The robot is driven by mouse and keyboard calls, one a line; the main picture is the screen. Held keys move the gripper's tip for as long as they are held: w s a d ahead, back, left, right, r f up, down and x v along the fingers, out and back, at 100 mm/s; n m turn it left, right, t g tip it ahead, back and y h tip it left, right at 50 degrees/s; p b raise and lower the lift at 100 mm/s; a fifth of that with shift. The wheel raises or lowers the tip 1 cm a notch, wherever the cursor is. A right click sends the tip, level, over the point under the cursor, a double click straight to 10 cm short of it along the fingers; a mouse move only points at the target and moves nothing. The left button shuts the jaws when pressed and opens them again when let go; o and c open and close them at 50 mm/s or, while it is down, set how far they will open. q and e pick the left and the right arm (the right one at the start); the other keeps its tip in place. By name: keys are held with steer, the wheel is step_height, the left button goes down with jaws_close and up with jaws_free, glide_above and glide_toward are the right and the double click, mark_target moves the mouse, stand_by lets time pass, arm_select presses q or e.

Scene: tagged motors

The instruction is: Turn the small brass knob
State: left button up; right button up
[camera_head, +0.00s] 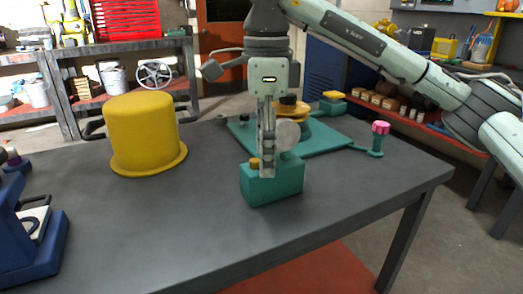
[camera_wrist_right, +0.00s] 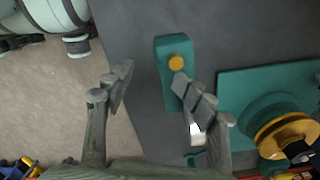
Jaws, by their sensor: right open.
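The small brass knob (camera_head: 255,162) is a short yellow disc on top of a teal block (camera_head: 275,186) standing on the grey table. In the right wrist view the knob (camera_wrist_right: 179,63) lies on the upper part of the block (camera_wrist_right: 165,48), just beyond the fingertips. My right gripper (camera_head: 267,170) points down at the block, and its fingers hide part of the block's top in the head view. In the wrist view my right gripper (camera_wrist_right: 154,80) is open, one finger beside the block and the other overlapping its lower part. My left gripper is not in view.
A round pale disc (camera_head: 286,135) shows beside the fingers. Behind is a teal plate (camera_head: 335,138) carrying a yellow drum. A pink-topped handle (camera_head: 380,129) stands right. A yellow hat-shaped cover (camera_head: 142,133) is left, blue equipment (camera_head: 38,255) far left. The front table (camera_head: 175,235) is clear.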

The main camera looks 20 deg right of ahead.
mark_target(251, 176)
steer(key=m, duration=0.5)
steer(key=shift+a, duration=0.35)
steer(key=m, duration=0.3)
steer(key=shift+s+a, duration=0.15)
steer(key=m, duration=0.2)
steer(key=a+m, duration=0.1)
steer(key=m, duration=0.2)
steer(key=shift+a+m, duration=0.15)
steer(key=shift+m, duration=0.15)
steer(key=shift+s+f+b, duration=0.15)
steer(key=shift+f+b, duration=1.15)
steer(key=shift+f, duration=0.3)
steer(key=shift+o, duration=1.3)
steer(key=shift+a+f, duration=0.1)
jaws_close()
